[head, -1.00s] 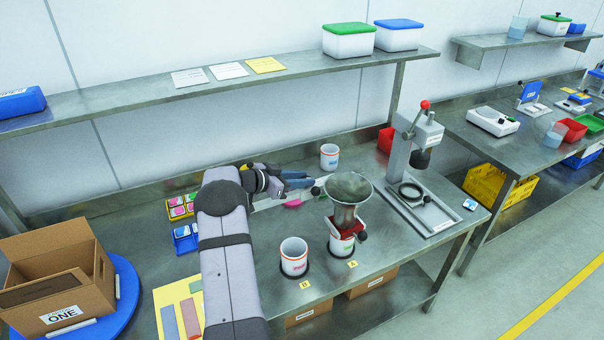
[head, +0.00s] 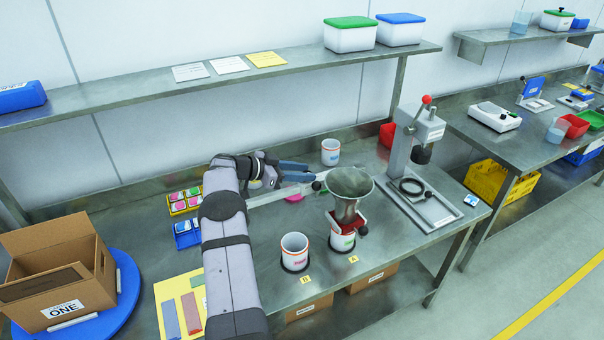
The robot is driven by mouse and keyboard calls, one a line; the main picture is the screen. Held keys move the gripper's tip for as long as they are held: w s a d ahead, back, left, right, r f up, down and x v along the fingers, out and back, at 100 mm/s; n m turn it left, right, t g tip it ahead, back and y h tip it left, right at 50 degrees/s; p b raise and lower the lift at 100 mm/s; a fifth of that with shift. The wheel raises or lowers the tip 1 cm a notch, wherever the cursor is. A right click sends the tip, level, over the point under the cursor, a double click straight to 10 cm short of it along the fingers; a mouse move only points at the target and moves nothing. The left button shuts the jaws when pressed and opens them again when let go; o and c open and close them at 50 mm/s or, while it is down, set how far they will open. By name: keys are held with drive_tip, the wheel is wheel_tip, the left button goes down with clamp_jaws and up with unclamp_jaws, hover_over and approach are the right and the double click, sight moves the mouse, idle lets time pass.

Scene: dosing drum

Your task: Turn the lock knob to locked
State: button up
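The dosing unit stands right of centre in the head view, with a grey metal hopper (head: 350,184) above a red body (head: 346,222). A black round knob (head: 361,231) sticks out at the front right of the body. Another black knob (head: 317,186) shows left of the hopper, near the end of a pale bar. I cannot tell which is the lock knob, nor read its setting. My gripper (head: 311,173) is left of and behind the hopper, its two blue fingers apart with nothing seen between them. It appears close to the left knob; contact cannot be told.
White cup B (head: 294,252) and cup A (head: 341,242), the latter under the unit, stand at the front. Another cup (head: 331,152) stands behind. A lever press (head: 415,160) is to the right. A shelf (head: 130,98) overhangs the back. A cardboard box (head: 60,270) is at left.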

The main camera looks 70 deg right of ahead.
drive_tip(key=shift+f, duration=0.15)
drive_tip(key=shift+w+a+b, duration=0.35)
drive_tip(key=b+v, duration=0.1)
drive_tip(key=v, duration=0.3)
drive_tip(key=b+v, duration=0.1)
drive_tip(key=v, duration=0.1)
drive_tip(key=shift+a+r+b, duration=0.15)
drive_tip(key=shift+r+b, duration=0.2)
